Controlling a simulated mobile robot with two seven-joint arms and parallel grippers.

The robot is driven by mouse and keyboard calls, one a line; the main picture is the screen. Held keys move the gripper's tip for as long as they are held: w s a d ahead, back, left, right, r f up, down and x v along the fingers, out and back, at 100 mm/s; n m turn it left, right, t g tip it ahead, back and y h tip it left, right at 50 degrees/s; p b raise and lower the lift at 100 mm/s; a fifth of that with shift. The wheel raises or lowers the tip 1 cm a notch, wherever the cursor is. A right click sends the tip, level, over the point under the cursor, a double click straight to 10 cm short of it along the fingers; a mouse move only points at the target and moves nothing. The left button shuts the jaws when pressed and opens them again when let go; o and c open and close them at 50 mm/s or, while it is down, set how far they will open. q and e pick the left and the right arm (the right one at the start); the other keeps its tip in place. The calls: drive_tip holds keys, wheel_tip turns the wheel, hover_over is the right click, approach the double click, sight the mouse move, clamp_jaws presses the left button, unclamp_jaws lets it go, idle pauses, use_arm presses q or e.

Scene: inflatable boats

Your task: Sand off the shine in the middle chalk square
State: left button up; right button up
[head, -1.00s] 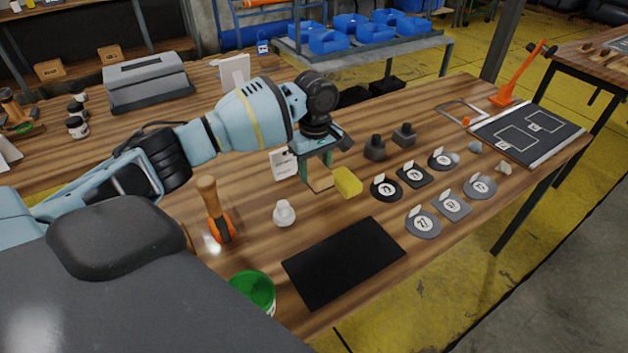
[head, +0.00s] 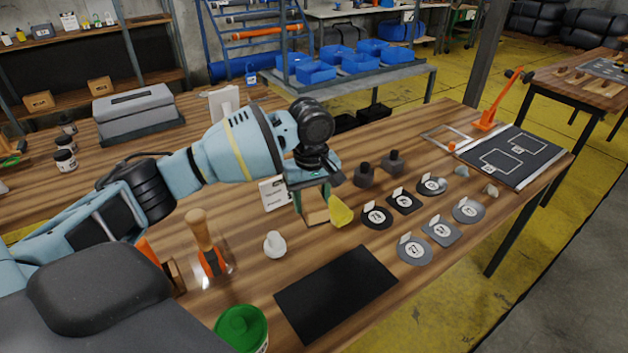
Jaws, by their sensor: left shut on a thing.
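A dark sheet (head: 480,152) with chalk squares lies at the table's far right end. Two chalk outlines show, a nearer one (head: 500,160) and a farther one (head: 534,143), with small pale labels; shine on them is too small to tell. My left gripper (head: 314,212) points down over the middle of the table, far to the left of the sheet. It is shut on a small piece that looks tan between the fingers, with a yellow part (head: 341,212) at its right. Whether these are one piece is unclear. My right gripper is out of view.
Several labelled grey and black discs and pads (head: 414,249) lie between gripper and sheet, with two dark knobbed blocks (head: 392,162) behind. A black mat (head: 336,290), white knob (head: 274,244), wooden-handled tool (head: 203,235) and green tub (head: 241,328) stand nearer. An orange-armed clamp (head: 500,102) rises behind the sheet.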

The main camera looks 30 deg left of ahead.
use_arm(q)
drive_tip(key=s+d+m, duration=0.5)
drive_tip(key=s, duration=0.3)
drive_tip(key=s+d+m, duration=0.5)
drive_tip(key=s+m, duration=0.1)
drive_tip(key=s, duration=0.3)
drive_tip(key=shift+r, duration=0.4)
